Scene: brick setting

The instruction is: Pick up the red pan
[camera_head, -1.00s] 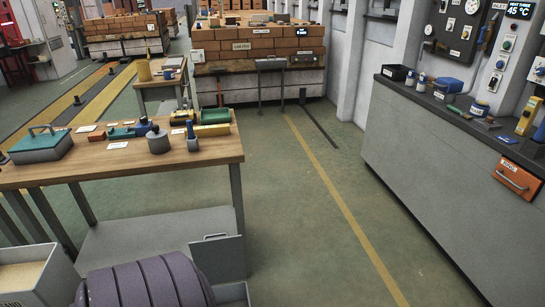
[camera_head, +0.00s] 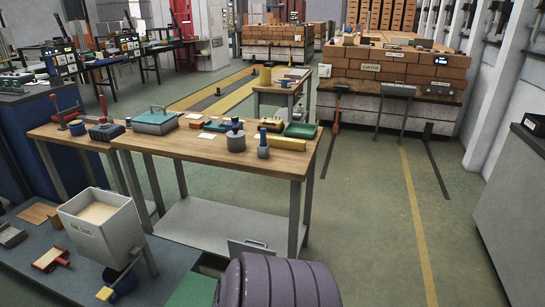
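I cannot make out a red pan with certainty. A small red-edged item with a pale top (camera_head: 50,257) lies on the low grey platform at the lower left, too small to name surely. A red tool-like thing (camera_head: 66,116) stands on the left end of the wooden-topped benches; its kind is unclear. Neither of my grippers shows in the head view.
A wooden workbench (camera_head: 215,152) holds a green-lidded box (camera_head: 155,122), a grey canister (camera_head: 236,139) and small items. A grey hopper bin (camera_head: 101,226) and a purple ribbed round thing (camera_head: 277,284) are close in front. The green floor (camera_head: 375,230) at right is open.

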